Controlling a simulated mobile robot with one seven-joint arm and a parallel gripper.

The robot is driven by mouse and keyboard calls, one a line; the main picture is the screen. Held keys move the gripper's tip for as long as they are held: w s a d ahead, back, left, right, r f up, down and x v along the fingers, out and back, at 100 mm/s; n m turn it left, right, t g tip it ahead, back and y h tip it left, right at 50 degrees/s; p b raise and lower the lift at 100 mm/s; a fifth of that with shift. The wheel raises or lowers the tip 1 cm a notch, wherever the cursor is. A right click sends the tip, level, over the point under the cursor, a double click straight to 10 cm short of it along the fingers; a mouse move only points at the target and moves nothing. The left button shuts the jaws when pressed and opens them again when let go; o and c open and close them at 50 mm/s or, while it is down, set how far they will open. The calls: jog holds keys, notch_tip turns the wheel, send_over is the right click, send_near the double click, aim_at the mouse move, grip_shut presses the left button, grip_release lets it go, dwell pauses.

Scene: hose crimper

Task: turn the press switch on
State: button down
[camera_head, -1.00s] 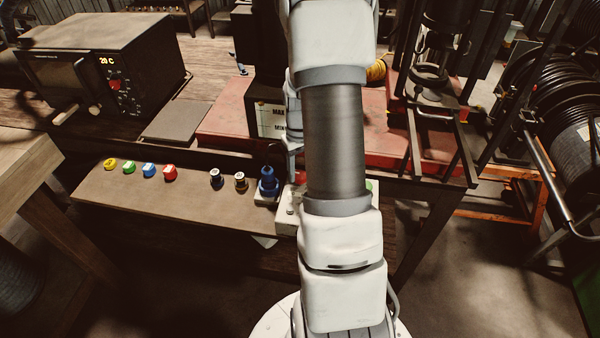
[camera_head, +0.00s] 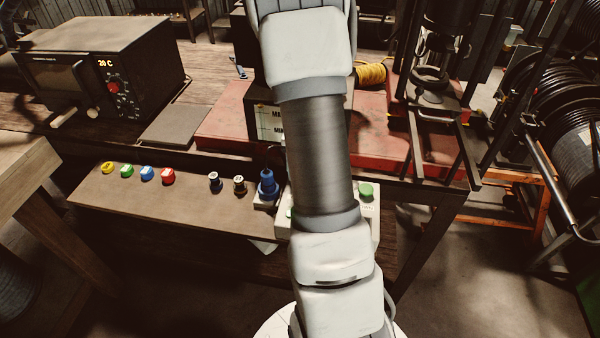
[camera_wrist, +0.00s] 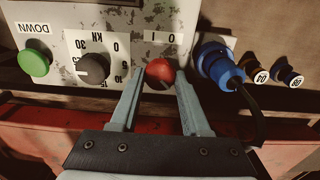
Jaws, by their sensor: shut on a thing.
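The press switch is a red rotary knob (camera_wrist: 153,76) on a worn pale control panel (camera_wrist: 140,16), with I and 0 marks beside it in the wrist view. That view shows the panel's lettering upside down. My gripper (camera_wrist: 161,82) has its two fingers on either side of the red knob and is shut on it. The knob's exact pointing is hard to tell. In the head view my arm hides the gripper and the knob; only part of the panel (camera_head: 370,218) shows.
A black kN dial (camera_wrist: 93,68) and a green DOWN button (camera_wrist: 34,62) sit left of the knob in the wrist view. A blue plug with a cable (camera_wrist: 217,66) is close on its right. The green button also shows in the head view (camera_head: 366,191).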

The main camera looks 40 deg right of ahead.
dwell(0.5)
jog(key=shift+c, duration=1.9)
grip_release()
notch_tip(320, 180, up, 17)
jog(key=shift+r, duration=0.2)
jog(key=s+a+r+n+t, duration=0.1)
jog(key=s+a+r+n, duration=0.15)
jog(key=a, duration=0.45)
jog(key=s+a+r+n+t, duration=0.2)
jog(key=a+r, duration=0.2)
jog(key=a, duration=0.2)
jog(key=s+a+n+t, duration=0.2)
jog(key=s+a+n, duration=0.3)
jog(key=s+a, duration=0.4)
jog(key=shift+s+a+r+t, duration=0.2)
jog(key=shift+a+r+t, duration=0.1)
jog(key=shift+a, duration=0.55)
